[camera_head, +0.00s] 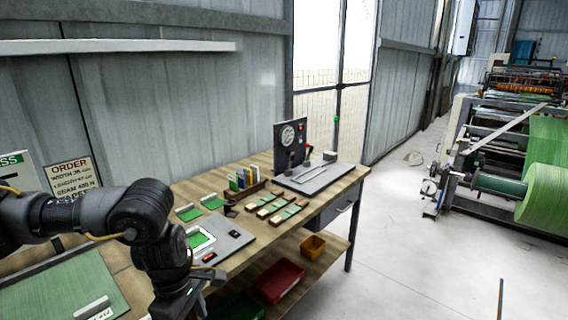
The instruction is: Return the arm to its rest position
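My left arm (150,215), dark grey with a yellow cable, reaches in from the left over the workbench and bends downward. Its wrist end, with my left gripper (178,303), hangs at the bottom edge in front of the bench. The fingertips are not clear there, so I cannot tell whether it is open or shut, or whether it holds anything. My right arm and gripper are not in view.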

